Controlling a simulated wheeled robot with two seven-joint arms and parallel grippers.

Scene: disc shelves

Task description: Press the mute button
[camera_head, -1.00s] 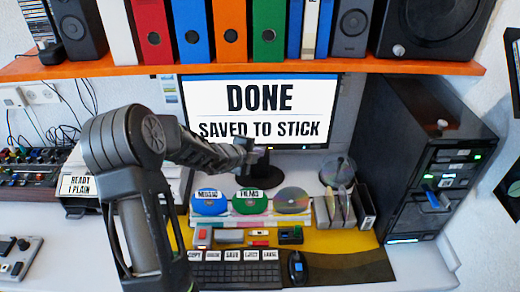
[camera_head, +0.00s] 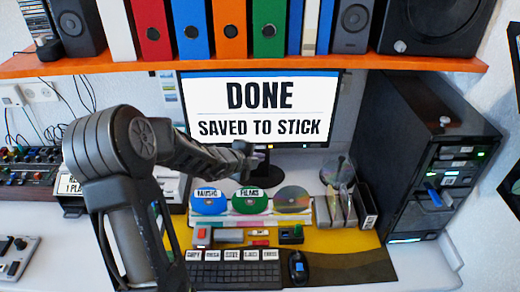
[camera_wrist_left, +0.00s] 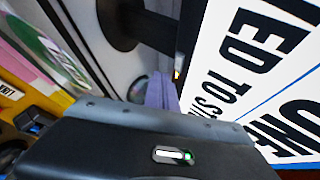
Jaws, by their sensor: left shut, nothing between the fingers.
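I cannot make out any button marked mute in these views. A keyboard (camera_head: 236,275) with several white-labelled keys along its back row lies at the front of the desk, and no mute label is readable on it. A mixer (camera_head: 27,165) with small coloured knobs stands at the far left; its markings are too small to read. My left gripper (camera_head: 244,160) is shut and empty, in front of the lower edge of the monitor and above the discs. In the left wrist view its dark body fills the bottom. My right gripper is not in view.
The monitor (camera_head: 262,108) reads "DONE SAVED TO STICK". Discs (camera_head: 210,203) stand in a rack below my gripper. A black computer tower (camera_head: 400,150) is at right, a mouse (camera_head: 298,268) beside the keyboard. An orange shelf (camera_head: 120,68) with binders and speakers overhangs behind.

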